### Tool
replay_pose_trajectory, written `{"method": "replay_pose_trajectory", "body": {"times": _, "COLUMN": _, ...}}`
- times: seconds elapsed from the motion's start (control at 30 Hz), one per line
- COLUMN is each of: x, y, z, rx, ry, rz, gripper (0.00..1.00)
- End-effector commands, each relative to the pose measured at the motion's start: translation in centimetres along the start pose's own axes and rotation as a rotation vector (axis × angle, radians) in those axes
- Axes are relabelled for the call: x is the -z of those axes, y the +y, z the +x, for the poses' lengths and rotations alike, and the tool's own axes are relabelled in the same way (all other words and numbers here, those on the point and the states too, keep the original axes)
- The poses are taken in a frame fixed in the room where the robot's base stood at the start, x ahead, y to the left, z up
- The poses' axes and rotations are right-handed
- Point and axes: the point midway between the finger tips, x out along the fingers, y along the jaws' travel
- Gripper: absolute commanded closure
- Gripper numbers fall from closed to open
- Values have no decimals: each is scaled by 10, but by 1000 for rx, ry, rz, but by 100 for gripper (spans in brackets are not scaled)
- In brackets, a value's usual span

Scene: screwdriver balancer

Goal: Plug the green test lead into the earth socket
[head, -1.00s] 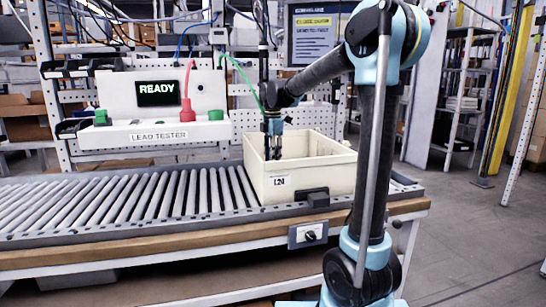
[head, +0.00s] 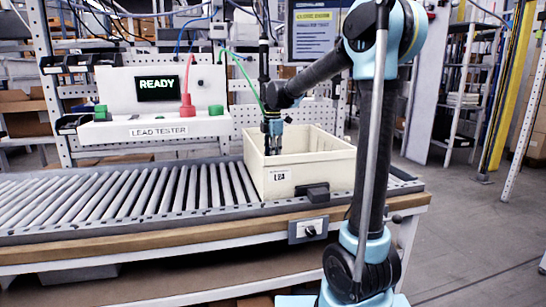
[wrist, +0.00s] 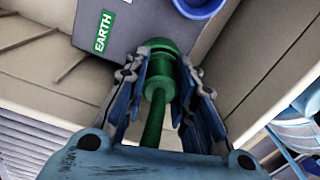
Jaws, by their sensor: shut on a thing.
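My gripper (wrist: 160,95) is shut on the green plug (wrist: 153,108) of the test lead, as the wrist view shows. The plug's head is close to a grey face with a green EARTH label (wrist: 113,26). The socket opening is not visible, and I cannot tell whether the plug touches or enters it. In the head view my gripper (head: 272,142) reaches down into the cream bin (head: 318,172). The green lead (head: 246,76) runs from behind the lead tester towards my gripper.
The white lead tester (head: 112,97) shows READY and carries a red plug (head: 187,103). A blue round part (wrist: 197,6) sits near the label. The bin walls surround my gripper. A roller conveyor (head: 120,205) lies left of the bin.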

Motion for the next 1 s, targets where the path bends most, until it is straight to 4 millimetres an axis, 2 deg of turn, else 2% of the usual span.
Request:
{"method": "replay_pose_trajectory", "body": {"times": 0.33, "x": 0, "y": 0, "z": 2, "rx": 0, "ry": 0, "rz": 0, "gripper": 100}}
{"method": "replay_pose_trajectory", "body": {"times": 0.37, "x": 0, "y": 0, "z": 2, "rx": 0, "ry": 0, "rz": 0, "gripper": 73}}
{"method": "replay_pose_trajectory", "body": {"times": 0.4, "x": 0, "y": 0, "z": 2, "rx": 0, "ry": 0, "rz": 0, "gripper": 64}}
{"method": "replay_pose_trajectory", "body": {"times": 0.47, "x": 0, "y": 0, "z": 2, "rx": 0, "ry": 0, "rz": 0, "gripper": 52}}
{"method": "replay_pose_trajectory", "body": {"times": 0.83, "x": 0, "y": 0, "z": 1, "rx": 0, "ry": 0, "rz": 0, "gripper": 52}}
{"method": "replay_pose_trajectory", "body": {"times": 1.0, "x": 0, "y": 0, "z": -14, "rx": 0, "ry": 0, "rz": 0, "gripper": 52}}
